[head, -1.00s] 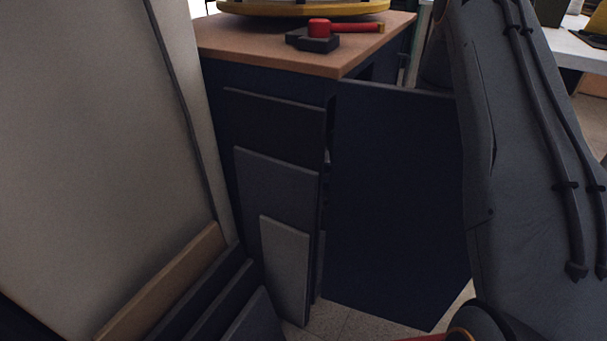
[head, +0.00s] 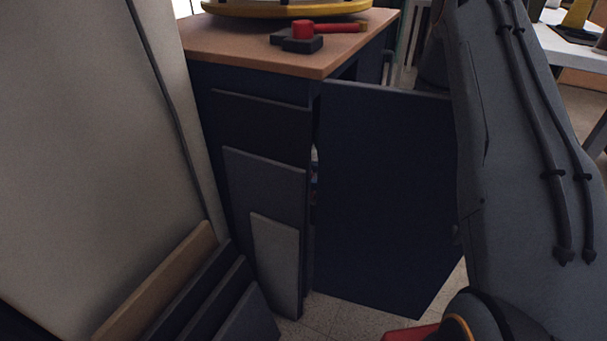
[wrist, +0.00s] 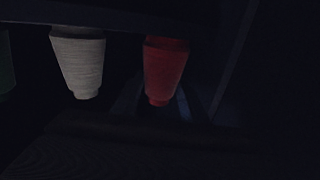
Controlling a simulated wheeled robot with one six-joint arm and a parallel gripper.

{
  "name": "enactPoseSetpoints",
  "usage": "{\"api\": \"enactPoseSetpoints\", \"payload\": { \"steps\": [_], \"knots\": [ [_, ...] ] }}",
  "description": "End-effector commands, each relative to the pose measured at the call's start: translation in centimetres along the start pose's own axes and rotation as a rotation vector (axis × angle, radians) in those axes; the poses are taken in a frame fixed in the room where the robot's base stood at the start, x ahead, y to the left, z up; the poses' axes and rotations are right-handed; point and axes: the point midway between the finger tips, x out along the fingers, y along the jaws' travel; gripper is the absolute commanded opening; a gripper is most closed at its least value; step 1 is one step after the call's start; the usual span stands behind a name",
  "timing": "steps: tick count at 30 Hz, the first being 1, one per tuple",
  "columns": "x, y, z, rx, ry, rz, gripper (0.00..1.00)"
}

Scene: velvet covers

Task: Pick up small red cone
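A red cone-shaped spool (wrist: 165,70) shows in the dark wrist view, a little right of centre. Its wide end is at the top of the picture and its narrow end at the bottom. Its lower end stands in front of faint bluish edges, which are too dark to make out for certain as my gripper's fingers. I cannot tell whether anything touches the cone. The head view does not show the cone or my gripper; my arm fills its right side.
A pale grey spool (wrist: 79,62) stands left of the red one, with a dark green one (wrist: 5,65) at the edge. In the head view, a dark blue cabinet door (head: 385,200) stands open, and boards (head: 275,265) lean against the cabinet.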

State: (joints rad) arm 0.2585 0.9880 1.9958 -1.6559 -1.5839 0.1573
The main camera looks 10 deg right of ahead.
Motion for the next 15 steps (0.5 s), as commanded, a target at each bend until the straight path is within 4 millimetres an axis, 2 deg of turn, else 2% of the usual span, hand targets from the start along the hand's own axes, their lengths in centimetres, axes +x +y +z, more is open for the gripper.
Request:
{"api": "enactPoseSetpoints", "payload": {
  "steps": [1, 3, 11, 15],
  "knots": [
    [0.0, 0.0, 0.0, 0.000, 0.000, 0.000, 0.49],
    [0.0, 0.0, 0.0, 0.000, 0.000, 0.000, 0.59],
    [-0.1, 0.0, 0.0, 0.000, 0.000, 0.000, 0.59],
    [-1.2, 0.1, -0.1, 0.000, 0.000, 0.002, 0.59]
  ]
}}
